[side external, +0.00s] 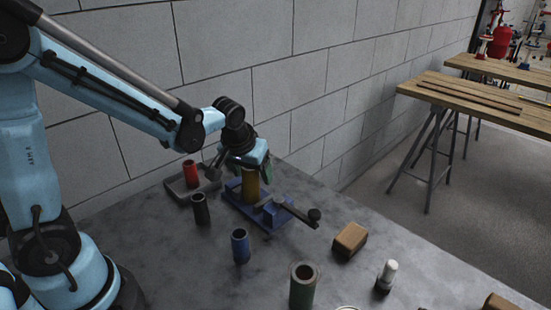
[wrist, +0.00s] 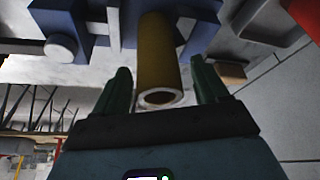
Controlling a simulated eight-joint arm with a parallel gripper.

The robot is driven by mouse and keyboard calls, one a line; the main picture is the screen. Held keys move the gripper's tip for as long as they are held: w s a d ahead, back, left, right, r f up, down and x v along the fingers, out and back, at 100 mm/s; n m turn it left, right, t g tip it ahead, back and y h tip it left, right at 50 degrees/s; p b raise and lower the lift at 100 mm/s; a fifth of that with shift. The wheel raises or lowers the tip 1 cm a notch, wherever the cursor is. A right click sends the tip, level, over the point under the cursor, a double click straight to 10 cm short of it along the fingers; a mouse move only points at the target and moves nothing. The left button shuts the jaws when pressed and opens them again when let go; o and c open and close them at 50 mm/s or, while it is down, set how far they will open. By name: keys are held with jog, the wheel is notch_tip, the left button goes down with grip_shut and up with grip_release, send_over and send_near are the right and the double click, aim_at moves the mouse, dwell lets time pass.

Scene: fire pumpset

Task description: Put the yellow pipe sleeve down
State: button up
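The yellow pipe sleeve (side external: 250,186) stands upright at the blue vise (side external: 273,216) in the side view. In the wrist view the sleeve (wrist: 159,62) lies between the two fingers, its open end toward me. My gripper (wrist: 163,88) is open, with a visible gap on both sides of the sleeve. In the side view my gripper (side external: 255,160) is directly above and around the sleeve's top. The blue vise (wrist: 105,22) is behind the sleeve in the wrist view. The sleeve's lower end is hidden by the vise.
A red sleeve (side external: 190,173) stands in a grey tray (side external: 208,184) to the left. A black sleeve (side external: 201,209), a blue sleeve (side external: 240,246) and a green sleeve (side external: 302,286) stand in front. A brown block (side external: 350,240) and a white-topped bottle (side external: 386,276) are to the right.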

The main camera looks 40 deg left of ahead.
jog(key=v, duration=1.2)
jog(key=s+d+f+m+t+h, duration=0.1)
jog(key=s+d+f+m+t, duration=0.1)
jog(key=s, duration=0.4)
jog(key=shift+s+f+m+t+h, duration=0.2)
jog(key=shift+f+m+t+h, duration=0.25)
jog(key=shift+f+m, duration=0.55)
